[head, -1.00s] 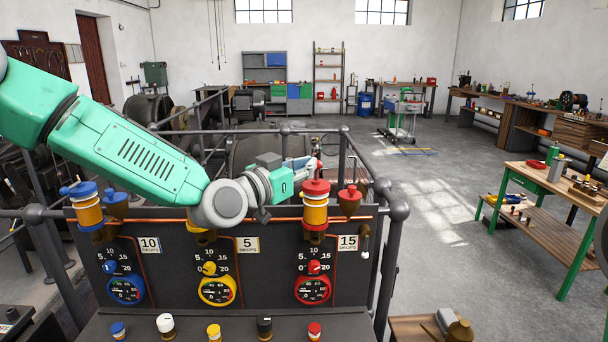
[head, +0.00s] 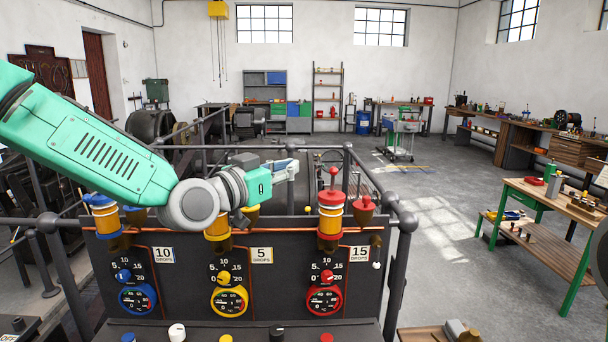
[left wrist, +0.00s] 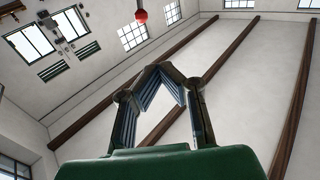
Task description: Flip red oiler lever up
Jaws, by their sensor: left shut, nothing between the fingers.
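The red oiler (head: 331,214) stands at the right of the panel in the head view. Its red-tipped lever (head: 333,178) points straight up from the cap. My left gripper (head: 293,169) is beside the lever, to its left in the picture, with a visible gap. In the left wrist view its fingertips (left wrist: 163,70) meet, with nothing held. A red ball (left wrist: 141,15), seemingly the lever's knob, shows beyond them near the top edge. The red oiler's body is outside that view. My right gripper is not in view.
The yellow oiler (head: 217,226) is partly hidden behind my left arm, and the blue oiler (head: 104,216) stands further left. A smaller red cup (head: 364,209) is right of the red oiler. Grey railings (head: 404,222) surround the panel.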

